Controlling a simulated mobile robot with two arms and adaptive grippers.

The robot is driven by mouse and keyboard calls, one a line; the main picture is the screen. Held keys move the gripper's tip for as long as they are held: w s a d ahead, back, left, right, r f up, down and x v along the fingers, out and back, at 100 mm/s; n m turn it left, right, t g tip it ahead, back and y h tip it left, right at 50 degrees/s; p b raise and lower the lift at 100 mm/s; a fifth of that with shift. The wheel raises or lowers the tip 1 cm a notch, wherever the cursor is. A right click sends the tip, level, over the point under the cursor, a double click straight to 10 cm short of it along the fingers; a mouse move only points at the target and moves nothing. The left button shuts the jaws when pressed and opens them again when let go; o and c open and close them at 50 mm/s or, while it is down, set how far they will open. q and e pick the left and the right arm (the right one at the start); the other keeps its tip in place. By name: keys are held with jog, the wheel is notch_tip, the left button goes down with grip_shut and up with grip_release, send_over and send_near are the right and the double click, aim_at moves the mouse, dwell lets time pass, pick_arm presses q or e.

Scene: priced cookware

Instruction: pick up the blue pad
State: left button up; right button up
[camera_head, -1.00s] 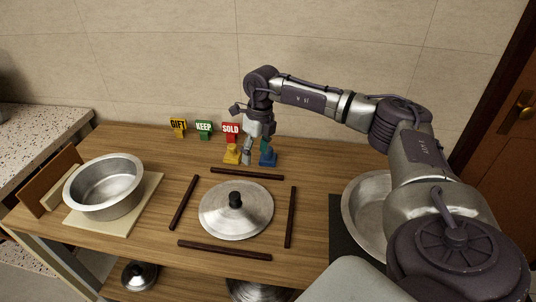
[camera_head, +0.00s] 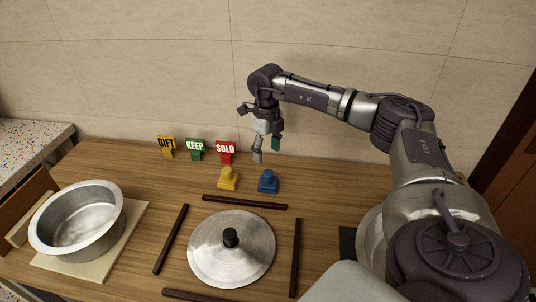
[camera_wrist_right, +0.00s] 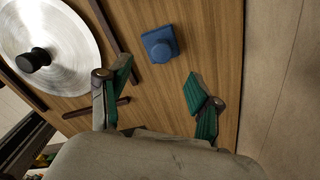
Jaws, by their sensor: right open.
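The blue pad (camera_head: 268,181) stands on the wooden table, right of a yellow pad (camera_head: 228,179) of similar shape. In the right wrist view the blue pad (camera_wrist_right: 160,44) lies beyond the fingertips, roughly between the two green finger pads. My right gripper (camera_head: 267,150) is open and empty, held above the table just behind the blue pad; it also shows in the right wrist view (camera_wrist_right: 160,85). It does not touch the blue pad. My left gripper is not in view.
Signs GIFT (camera_head: 167,146), KEEP (camera_head: 195,149) and SOLD (camera_head: 225,152) stand near the wall. A steel lid (camera_head: 205,250) lies among dark wooden bars (camera_head: 245,202). A steel pot (camera_head: 78,222) sits on a board at left. Bare table lies right of the blue pad.

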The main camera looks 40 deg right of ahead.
aim_at(268, 172)
notch_tip(268, 172, down, 5)
jog(key=b, duration=0.3)
jog(key=shift+w+d+f, duration=0.1)
jog(key=shift+f, duration=0.1)
jog(key=shift+f+b, duration=0.3)
jog(key=f+b, duration=0.4)
jog(key=shift+s+d+f, duration=0.1)
jog(key=shift+s+f, duration=0.15)
jog(key=shift+f, duration=0.1)
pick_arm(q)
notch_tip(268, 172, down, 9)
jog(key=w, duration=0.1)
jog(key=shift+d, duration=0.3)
pick_arm(e)
jog(key=shift+r, duration=0.1)
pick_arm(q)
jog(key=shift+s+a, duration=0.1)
pick_arm(e)
grip_shut()
